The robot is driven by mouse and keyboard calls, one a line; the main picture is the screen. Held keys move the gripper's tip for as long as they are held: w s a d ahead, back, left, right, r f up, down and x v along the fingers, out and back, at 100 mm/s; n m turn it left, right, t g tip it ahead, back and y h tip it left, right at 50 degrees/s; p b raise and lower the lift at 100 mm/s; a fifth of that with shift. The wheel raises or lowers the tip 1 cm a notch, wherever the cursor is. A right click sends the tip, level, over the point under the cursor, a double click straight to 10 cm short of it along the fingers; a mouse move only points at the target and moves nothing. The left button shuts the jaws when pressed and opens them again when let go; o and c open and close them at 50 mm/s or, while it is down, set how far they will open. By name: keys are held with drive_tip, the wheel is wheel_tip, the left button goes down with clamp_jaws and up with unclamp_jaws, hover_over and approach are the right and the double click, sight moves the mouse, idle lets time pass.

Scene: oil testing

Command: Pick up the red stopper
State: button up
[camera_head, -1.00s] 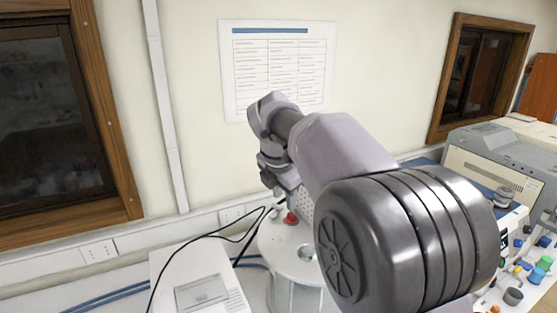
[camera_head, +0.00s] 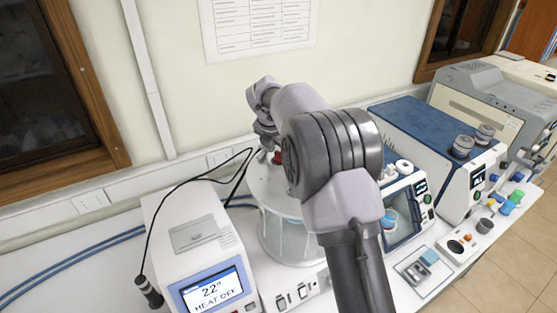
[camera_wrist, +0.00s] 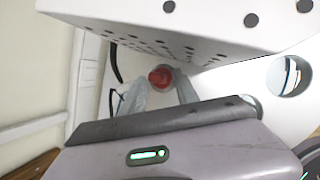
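The red stopper (camera_head: 277,158) sits on the white round top (camera_head: 262,186) of a glass-walled bath in the head view, partly hidden by my arm. It also shows in the wrist view (camera_wrist: 160,77), round and red. My gripper (camera_head: 266,153) is close beside and above the stopper in the head view. In the wrist view my gripper (camera_wrist: 160,93) has two grey fingers spread apart, with the stopper seen between and beyond their tips. Nothing is visibly held. Whether the fingers touch the stopper cannot be told.
A white device with a lit screen (camera_head: 212,292) stands left of the bath, with a black cable (camera_head: 185,190) running near my gripper. The wall is close behind.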

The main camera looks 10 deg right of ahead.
drive_tip(key=shift+s+f, duration=0.35)
drive_tip(key=shift+f, duration=0.3)
drive_tip(key=shift+w+d+f, duration=0.15)
drive_tip(key=shift+w+f, duration=0.05)
drive_tip(key=shift+w, duration=0.3)
drive_tip(key=shift+c, duration=0.6)
drive_tip(key=shift+r, duration=0.1)
clamp_jaws()
